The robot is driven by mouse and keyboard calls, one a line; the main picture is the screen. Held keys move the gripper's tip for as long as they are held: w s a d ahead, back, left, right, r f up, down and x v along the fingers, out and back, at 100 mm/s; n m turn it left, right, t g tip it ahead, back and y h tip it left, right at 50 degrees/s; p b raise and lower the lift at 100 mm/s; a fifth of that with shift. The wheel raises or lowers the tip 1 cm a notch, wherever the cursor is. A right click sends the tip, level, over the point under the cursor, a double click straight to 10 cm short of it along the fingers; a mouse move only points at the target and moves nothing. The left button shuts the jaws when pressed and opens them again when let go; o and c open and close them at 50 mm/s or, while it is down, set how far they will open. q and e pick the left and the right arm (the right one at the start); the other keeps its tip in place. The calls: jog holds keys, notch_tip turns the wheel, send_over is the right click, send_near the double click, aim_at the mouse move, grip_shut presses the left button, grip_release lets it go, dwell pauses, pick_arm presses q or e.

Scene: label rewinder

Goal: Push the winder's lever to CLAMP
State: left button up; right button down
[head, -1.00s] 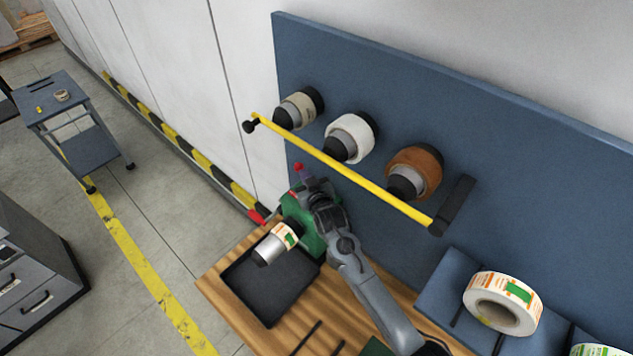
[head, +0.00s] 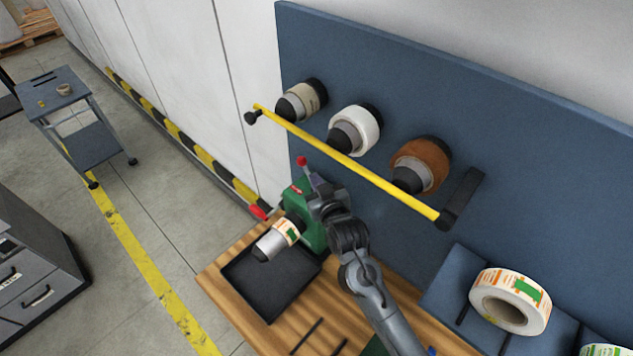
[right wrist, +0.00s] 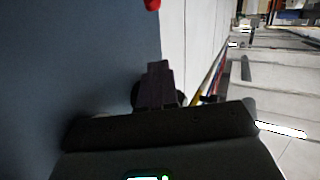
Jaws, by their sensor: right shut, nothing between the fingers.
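The green winder (head: 312,232) stands on the wooden bench, with a roll of labels (head: 285,233) on its spindle. A red knob (head: 301,161) on a thin stem rises at its back; it looks like the lever's end. A red grip (head: 258,212) sticks out at the winder's left. My right gripper (head: 314,180) is shut and empty, just right of and below the knob, hiding part of the winder. In the right wrist view its shut fingers (right wrist: 160,85) point up, and the red knob (right wrist: 152,4) shows ahead at the top edge, apart from them. CLAMP marking cannot be read.
A black tray (head: 250,299) lies in front of the winder. A yellow bar (head: 345,161) runs before several rolls on the blue panel (head: 450,120). A label roll (head: 510,302) rests at the right. Open floor lies left of the bench.

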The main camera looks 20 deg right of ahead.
jog(key=s+d+f+g+p, duration=0.3)
jog(key=s+f+g, duration=0.2)
jog(key=s+f, duration=1)
jog(key=s+r+g, duration=0.2)
jog(key=s+g, duration=0.1)
jog(key=s, duration=0.8)
jog(key=s+d+r+g+p, duration=0.1)
jog(key=s+r+g, duration=0.2)
jog(key=s, duration=0.8)
jog(key=shift+r+n+g, duration=0.2)
jog(key=shift+n+g, duration=0.2)
jog(key=shift+g, duration=0.2)
